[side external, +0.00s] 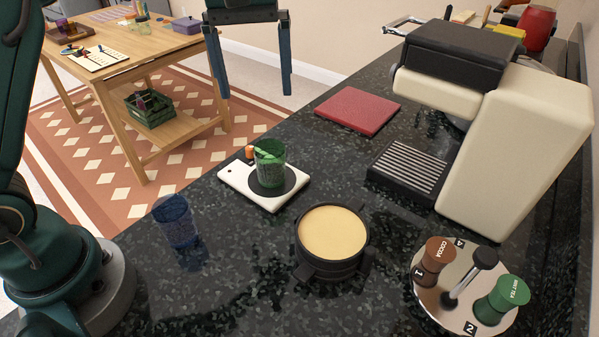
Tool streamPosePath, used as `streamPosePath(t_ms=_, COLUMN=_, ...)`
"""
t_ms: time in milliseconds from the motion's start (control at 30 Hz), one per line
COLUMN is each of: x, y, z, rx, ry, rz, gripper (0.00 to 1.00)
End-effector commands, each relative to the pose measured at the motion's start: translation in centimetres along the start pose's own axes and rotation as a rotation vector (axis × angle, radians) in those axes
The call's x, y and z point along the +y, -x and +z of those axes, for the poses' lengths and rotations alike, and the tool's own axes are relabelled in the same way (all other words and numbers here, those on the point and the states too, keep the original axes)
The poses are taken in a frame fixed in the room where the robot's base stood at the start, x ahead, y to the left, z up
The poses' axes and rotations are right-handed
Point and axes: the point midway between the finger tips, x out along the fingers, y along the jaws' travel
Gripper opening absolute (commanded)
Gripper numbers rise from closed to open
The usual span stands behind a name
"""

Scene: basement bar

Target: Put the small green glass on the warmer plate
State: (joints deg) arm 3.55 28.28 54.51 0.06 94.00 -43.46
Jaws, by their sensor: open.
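The small green glass (270,164) stands upright on the dark disc of the white warmer plate (234,178), in the middle of the side external view. Something green shows inside the glass. My gripper (257,92) is at the top of the view, pointing down with its two blue fingers wide apart. It is open and empty, above the glass and clear of it.
A blue glass (177,222) stands at the left on the dark counter. A black round pot (332,240), a round tray (423,303) with cocoa and mint tea containers, a cream machine (515,150) and a red board (357,110) surround the plate. A small orange object (250,152) sits beside the glass.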

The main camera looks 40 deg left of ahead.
Motion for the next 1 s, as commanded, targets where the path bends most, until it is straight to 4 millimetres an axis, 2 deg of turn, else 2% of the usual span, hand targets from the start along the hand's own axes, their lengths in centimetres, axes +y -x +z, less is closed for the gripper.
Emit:
streamPosePath(t_ms=133, x=-2.2, y=1.9, z=1.7, rx=0.065, ry=-0.122, rz=0.052, gripper=0.97)
streamPosePath(t_ms=367, x=-5.9, y=2.5, z=5.1, rx=0.18, ry=-0.324, rz=0.113, gripper=0.97)
streamPosePath(t_ms=533, x=-8.8, y=1.2, z=7.9, rx=0.274, ry=-0.47, rz=0.14, gripper=0.97)
streamPosePath(t_ms=700, x=-11.0, y=-0.9, z=10.2, rx=0.359, ry=-0.596, rz=0.151, gripper=0.97)
streamPosePath(t_ms=867, x=-12.2, y=-2.6, z=11.4, rx=0.407, ry=-0.666, rz=0.151, gripper=0.97)
streamPosePath(t_ms=1000, x=-12.4, y=-3.1, z=11.7, rx=0.421, ry=-0.687, rz=0.15, gripper=0.97)
